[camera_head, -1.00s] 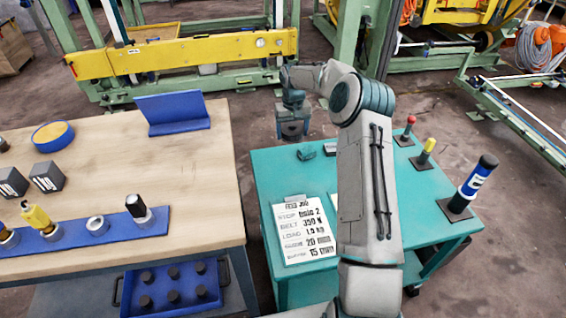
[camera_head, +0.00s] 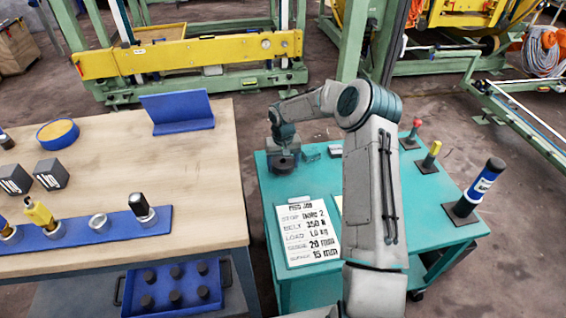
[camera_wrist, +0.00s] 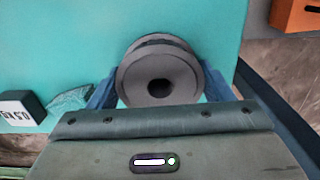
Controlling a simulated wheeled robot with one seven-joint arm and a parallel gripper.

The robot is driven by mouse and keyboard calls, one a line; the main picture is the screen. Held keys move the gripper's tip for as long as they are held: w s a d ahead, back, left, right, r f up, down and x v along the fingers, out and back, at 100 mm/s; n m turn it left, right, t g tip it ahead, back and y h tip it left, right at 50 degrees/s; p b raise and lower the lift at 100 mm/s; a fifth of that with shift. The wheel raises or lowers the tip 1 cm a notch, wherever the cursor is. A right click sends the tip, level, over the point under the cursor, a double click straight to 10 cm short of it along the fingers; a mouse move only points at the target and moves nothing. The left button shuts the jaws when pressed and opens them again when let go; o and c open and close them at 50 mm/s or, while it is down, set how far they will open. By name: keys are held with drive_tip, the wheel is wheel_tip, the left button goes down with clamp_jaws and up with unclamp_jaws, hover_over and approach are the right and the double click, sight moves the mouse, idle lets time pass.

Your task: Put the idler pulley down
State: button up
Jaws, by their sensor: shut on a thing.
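The idler pulley (camera_wrist: 135,82) is a dark grey flanged wheel with a black centre hole. In the wrist view it sits between the two blue fingers of my gripper (camera_wrist: 160,92), which is shut on it. In the head view my gripper (camera_head: 284,158) is low at the back left of the teal table (camera_head: 310,275), with the dark pulley (camera_head: 284,167) under it. The pulley's flat face is toward the wrist camera. I cannot tell whether its underside touches the table top.
A small teal-grey block (camera_head: 310,153) and a dark labelled block (camera_wrist: 20,108) lie close by. A job card (camera_head: 308,235) lies in front. The wooden bench (camera_head: 200,190) is left.

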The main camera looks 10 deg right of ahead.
drive_tip(key=shift+r, duration=0.1)
drive_tip(key=shift+f+b, duration=0.35)
drive_tip(key=shift+f, duration=0.2)
